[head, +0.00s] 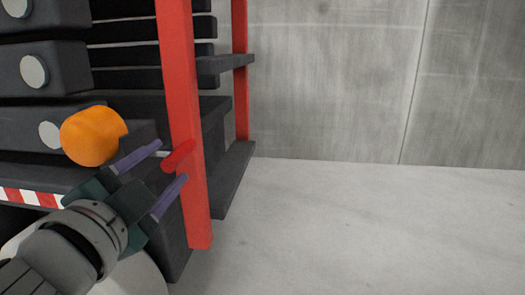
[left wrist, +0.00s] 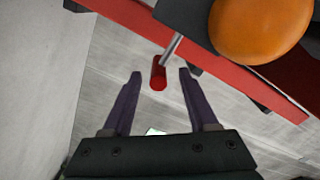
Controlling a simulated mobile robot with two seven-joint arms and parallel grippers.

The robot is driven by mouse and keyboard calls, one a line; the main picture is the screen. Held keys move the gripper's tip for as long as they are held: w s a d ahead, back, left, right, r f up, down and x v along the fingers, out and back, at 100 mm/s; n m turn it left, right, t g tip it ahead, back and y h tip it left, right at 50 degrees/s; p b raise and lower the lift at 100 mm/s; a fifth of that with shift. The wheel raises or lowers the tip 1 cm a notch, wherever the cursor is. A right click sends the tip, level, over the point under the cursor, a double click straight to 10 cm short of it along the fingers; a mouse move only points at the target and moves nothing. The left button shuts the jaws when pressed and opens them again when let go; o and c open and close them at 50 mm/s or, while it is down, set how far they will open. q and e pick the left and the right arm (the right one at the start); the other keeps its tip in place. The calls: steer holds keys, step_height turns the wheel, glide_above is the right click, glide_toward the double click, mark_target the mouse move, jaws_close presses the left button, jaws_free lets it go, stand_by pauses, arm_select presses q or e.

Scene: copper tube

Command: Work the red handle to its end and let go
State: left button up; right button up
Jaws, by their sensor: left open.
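The red handle (head: 179,155) is a short red grip beside the red upright post in the head view. In the left wrist view the red handle (left wrist: 158,74) sits at the end of a thin grey rod. My left gripper (head: 172,162) is open, with its two purple fingers on either side of the handle. In the left wrist view the left gripper (left wrist: 160,73) has its fingertips apart, with the handle between or just beyond them; I cannot tell if they touch it. My right gripper is not in view.
An orange ball-like knob (head: 93,136) is close to the left gripper. A red post (head: 181,70) frames dark rack shelves with round grey discs (head: 34,71). A red-white striped strip (head: 30,197) runs below. Pale floor (head: 370,230) is clear at right, before a grey wall (head: 330,80).

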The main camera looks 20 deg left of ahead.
mark_target(183, 152)
arm_select(q)
steer(key=b+x, duration=0.1)
steer(key=x, duration=0.5)
steer(key=shift+w, duration=0.2)
steer(key=shift+c, duration=0.2)
jaws_close()
steer(key=shift+f, duration=0.1)
stand_by(0.8)
